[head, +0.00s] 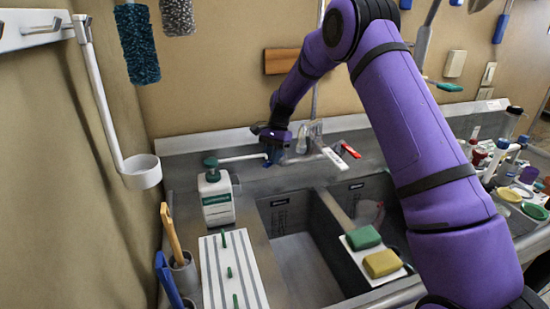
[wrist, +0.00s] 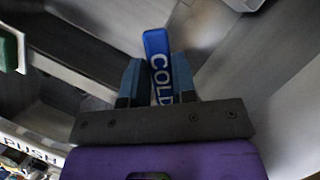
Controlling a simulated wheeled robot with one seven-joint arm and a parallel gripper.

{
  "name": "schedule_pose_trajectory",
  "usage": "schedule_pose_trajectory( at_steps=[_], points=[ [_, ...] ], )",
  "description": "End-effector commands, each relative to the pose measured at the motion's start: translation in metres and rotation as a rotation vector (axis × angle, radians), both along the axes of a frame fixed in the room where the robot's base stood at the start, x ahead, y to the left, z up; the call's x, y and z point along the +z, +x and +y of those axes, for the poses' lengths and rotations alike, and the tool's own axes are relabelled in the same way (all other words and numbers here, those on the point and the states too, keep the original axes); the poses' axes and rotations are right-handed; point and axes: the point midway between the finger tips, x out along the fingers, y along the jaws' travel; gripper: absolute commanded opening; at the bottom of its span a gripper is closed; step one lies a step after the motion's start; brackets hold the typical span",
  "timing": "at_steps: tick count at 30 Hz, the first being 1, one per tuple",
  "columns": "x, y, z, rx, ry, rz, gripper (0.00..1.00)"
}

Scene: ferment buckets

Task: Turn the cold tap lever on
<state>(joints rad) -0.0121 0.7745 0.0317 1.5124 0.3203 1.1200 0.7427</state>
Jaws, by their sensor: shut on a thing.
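The cold tap lever (wrist: 156,48) is a blue handle with "COLD" in white letters, seen in the wrist view. My gripper (wrist: 158,80) has its two blue-grey fingers on either side of the lever, closed on it, with the lever's rounded end sticking out beyond the fingertips. In the head view my gripper (head: 273,155) is at the back of the sink counter, left of the tap fittings. It hides most of the lever there, so the lever's angle is hard to tell. A red lever (head: 351,151) is to the right.
A soap pump bottle (head: 216,197) stands left of the sink basins (head: 298,262). A striped board (head: 212,270) lies in front of it. A green sponge (head: 362,237) and a yellow sponge (head: 382,263) sit on a white tray over the right basin. Bottles and small dishes crowd the right counter.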

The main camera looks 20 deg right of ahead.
Motion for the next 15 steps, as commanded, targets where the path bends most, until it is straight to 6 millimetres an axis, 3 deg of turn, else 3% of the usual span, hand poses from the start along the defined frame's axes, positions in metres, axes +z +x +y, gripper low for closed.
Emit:
schedule_pose_trajectory(
  at_steps=[10, 11, 14, 15],
  points=[
    [-0.0002, 0.0021, 0.0021, -0.038, 0.001, 0.000, 0.00],
    [-0.0002, 0.0021, 0.0022, -0.038, 0.001, 0.000, 0.28],
    [-0.0002, 0.0021, 0.0021, -0.038, 0.000, 0.001, 0.51],
    [-0.0002, 0.0021, 0.0021, -0.038, 0.000, 0.001, 0.51]
  ],
)
